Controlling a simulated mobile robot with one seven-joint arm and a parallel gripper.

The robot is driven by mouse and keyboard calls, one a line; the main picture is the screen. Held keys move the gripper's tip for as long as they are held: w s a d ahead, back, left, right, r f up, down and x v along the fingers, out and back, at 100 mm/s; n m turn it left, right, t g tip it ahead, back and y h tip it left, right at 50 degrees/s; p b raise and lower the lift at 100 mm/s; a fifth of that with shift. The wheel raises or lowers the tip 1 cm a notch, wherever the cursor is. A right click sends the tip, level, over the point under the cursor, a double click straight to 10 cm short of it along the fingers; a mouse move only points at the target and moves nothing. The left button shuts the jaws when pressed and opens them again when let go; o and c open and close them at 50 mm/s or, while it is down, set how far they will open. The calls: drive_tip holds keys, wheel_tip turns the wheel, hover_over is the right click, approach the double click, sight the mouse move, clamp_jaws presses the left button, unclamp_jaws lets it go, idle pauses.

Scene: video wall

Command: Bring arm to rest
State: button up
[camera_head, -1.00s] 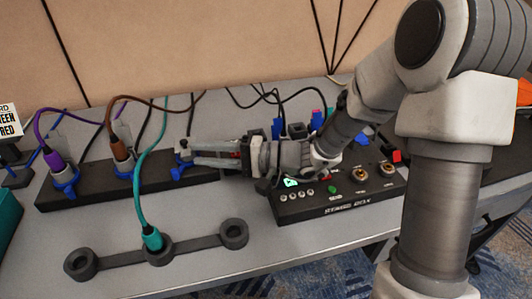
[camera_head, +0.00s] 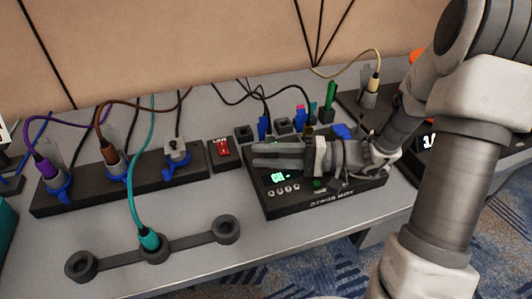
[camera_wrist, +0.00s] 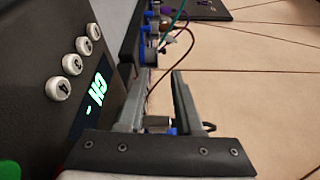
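My gripper (camera_head: 256,155) is at the end of my arm, which reaches in from the right in the head view. It hangs over the black control box (camera_head: 325,206), with its fingers pointing left. In the wrist view the two fingers (camera_wrist: 158,85) stand apart with a gap between them, and nothing is held. The box's lit green display (camera_wrist: 96,95) and white numbered buttons (camera_wrist: 71,65) show left of the fingers. My palm and wrist hide part of the box top.
Left of the box stand a red rocker switch (camera_head: 223,149) and a black socket strip (camera_head: 90,191) with purple, brown and grey plugs. A teal plug (camera_head: 149,239) sits in a three-ring holder (camera_head: 196,240) in front. Colored plugs stand behind the box.

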idle(0.3)
drive_tip(key=s+d+r+n+g+h, duration=0.1)
drive_tip(key=s+d+n+h, duration=0.1)
drive_tip(key=s+h, duration=0.45)
drive_tip(key=s+d+r+n+g+h, duration=0.1)
drive_tip(key=s+r+n+g+h, duration=0.1)
drive_tip(key=s+h, duration=0.45)
drive_tip(key=s+d+r+m+t+h, duration=0.1)
drive_tip(key=s+d+r+t+h, duration=0.1)
drive_tip(key=d+r+t+h, duration=0.35)
wheel_tip(320, 180, up, 25)
drive_tip(key=d+y+p, duration=0.1)
drive_tip(key=p, duration=2.3)
drive_tip(key=shift+w+d+f, duration=0.15)
drive_tip(key=shift+w+d, duration=0.05)
drive_tip(key=shift+w, duration=0.05)
